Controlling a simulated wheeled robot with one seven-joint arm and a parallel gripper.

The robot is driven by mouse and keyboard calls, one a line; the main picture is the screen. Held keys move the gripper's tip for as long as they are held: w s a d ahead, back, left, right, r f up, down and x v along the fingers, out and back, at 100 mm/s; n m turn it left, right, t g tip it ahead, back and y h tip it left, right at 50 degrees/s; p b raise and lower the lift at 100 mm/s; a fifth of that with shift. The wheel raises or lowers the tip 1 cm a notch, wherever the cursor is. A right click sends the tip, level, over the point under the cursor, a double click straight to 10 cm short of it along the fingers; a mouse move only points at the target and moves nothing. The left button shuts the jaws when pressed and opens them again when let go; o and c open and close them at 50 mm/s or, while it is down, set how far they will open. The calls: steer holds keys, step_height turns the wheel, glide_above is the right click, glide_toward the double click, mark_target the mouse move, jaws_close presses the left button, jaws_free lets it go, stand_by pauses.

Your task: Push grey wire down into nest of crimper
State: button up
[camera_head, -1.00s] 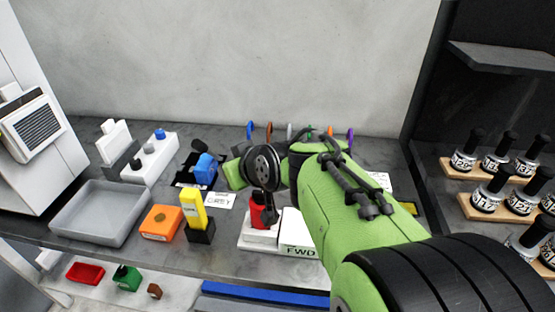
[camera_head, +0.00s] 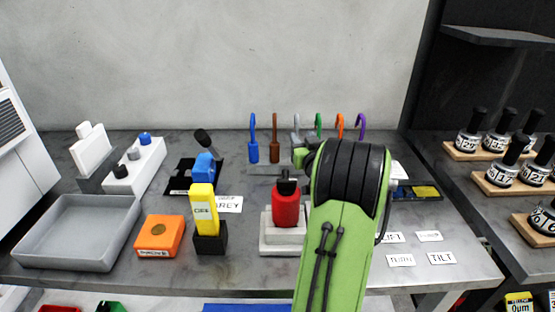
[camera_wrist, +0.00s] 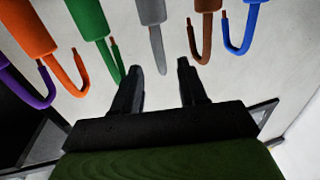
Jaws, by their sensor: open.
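The grey wire (camera_head: 296,124) stands in the row of coloured wires at the back of the bench. In the wrist view the grey wire (camera_wrist: 153,22) points with its thin end into the gap between my fingertips. My gripper (camera_wrist: 160,68) is open, one finger on each side of that thin end, with no clear contact. In the head view my own arm hides most of the gripper. A blue device with a black-knobbed lever (camera_head: 205,164) stands on a black base at left; I cannot tell whether it is the crimper. No nest can be made out.
Brown (camera_head: 274,147) and green (camera_head: 318,124) wires flank the grey one closely. Bottles on racks (camera_head: 500,173) stand right.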

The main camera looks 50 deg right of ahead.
mark_target(298, 130)
steer(key=p+x, duration=0.1)
steer(key=x, duration=0.6)
steer(key=shift+w+d+p, duration=0.15)
steer(key=shift+w+p, duration=0.05)
steer(key=shift+p, duration=0.2)
steer(key=shift+r, duration=0.1)
jaws_close()
